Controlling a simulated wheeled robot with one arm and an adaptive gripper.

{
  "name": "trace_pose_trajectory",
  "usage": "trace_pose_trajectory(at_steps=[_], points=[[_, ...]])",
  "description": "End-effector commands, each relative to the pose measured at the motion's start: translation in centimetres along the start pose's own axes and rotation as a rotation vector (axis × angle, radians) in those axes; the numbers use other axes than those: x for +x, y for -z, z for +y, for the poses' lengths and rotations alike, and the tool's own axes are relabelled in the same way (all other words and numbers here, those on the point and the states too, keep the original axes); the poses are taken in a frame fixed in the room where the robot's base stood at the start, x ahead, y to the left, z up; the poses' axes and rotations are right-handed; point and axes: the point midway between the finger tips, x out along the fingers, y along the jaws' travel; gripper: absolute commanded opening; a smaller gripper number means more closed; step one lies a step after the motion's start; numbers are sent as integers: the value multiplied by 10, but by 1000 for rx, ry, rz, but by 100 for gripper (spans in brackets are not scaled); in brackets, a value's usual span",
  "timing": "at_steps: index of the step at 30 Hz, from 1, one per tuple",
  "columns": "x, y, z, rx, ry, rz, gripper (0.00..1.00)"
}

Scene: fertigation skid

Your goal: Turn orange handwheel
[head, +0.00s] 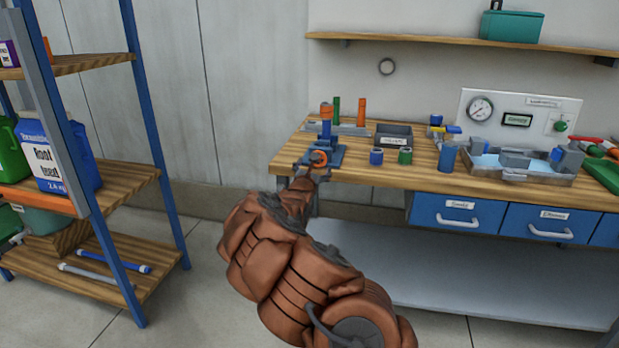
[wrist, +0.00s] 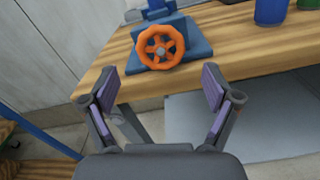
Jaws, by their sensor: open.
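The orange handwheel (wrist: 160,47) faces me on a blue base (wrist: 196,47) at the front left of the wooden bench, in the upper middle of the wrist view. In the head view the handwheel (head: 319,158) is small and partly behind my gripper. My gripper (wrist: 160,85) is open and empty, with its two purple-padded fingers spread. In the wrist view the wheel lies beyond and between the fingertips, and a gap shows between them. In the head view my gripper (head: 310,172) is just in front of the wheel; I cannot tell the exact distance.
Blue and green cups (head: 376,157) and a grey bin (head: 394,135) stand right of the wheel on the bench (head: 420,178). A panel with a gauge (head: 481,107) is at the back right. A shelf rack (head: 140,190) stands at left. Floor between rack and bench is clear.

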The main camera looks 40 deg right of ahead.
Motion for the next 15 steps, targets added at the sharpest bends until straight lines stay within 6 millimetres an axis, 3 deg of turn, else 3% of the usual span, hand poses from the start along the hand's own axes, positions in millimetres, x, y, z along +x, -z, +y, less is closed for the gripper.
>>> trace_pose_trajectory(at_steps=[7,15], points=[[-35,-2,0,-5,1,-2,88],[-56,1,0,-1,2,2,88]])
